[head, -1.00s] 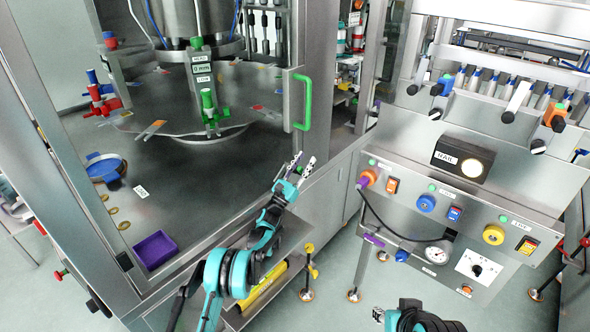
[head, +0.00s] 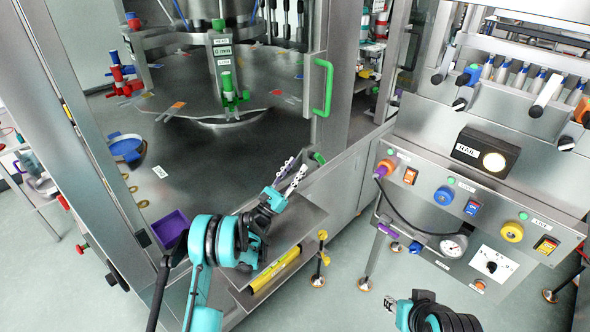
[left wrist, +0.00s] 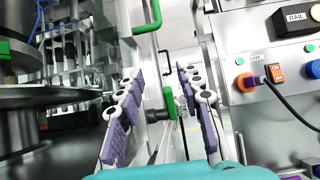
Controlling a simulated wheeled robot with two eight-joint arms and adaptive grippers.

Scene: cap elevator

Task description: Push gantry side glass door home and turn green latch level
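The side door's steel frame (head: 332,45) carries a green bar handle (head: 327,88); I cannot tell whether the door is fully shut. The green latch (head: 318,158) sits low beside the frame. In the left wrist view the green latch (left wrist: 169,103) stands upright on a dark shaft, between and beyond my fingers. My left gripper (head: 297,167) is open and empty, just below and left of the latch in the head view; its purple-padded fingers (left wrist: 164,115) are spread apart. The tip of my right gripper (head: 390,304) is low in the head view, its fingers too small to read.
Inside the gantry are a round table (head: 190,95) and a purple tray (head: 170,228). A control panel (head: 465,215) with knobs and a hanging cable stands to the right. A steel ledge (head: 300,218) runs beneath my left gripper. Open floor lies below the panel.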

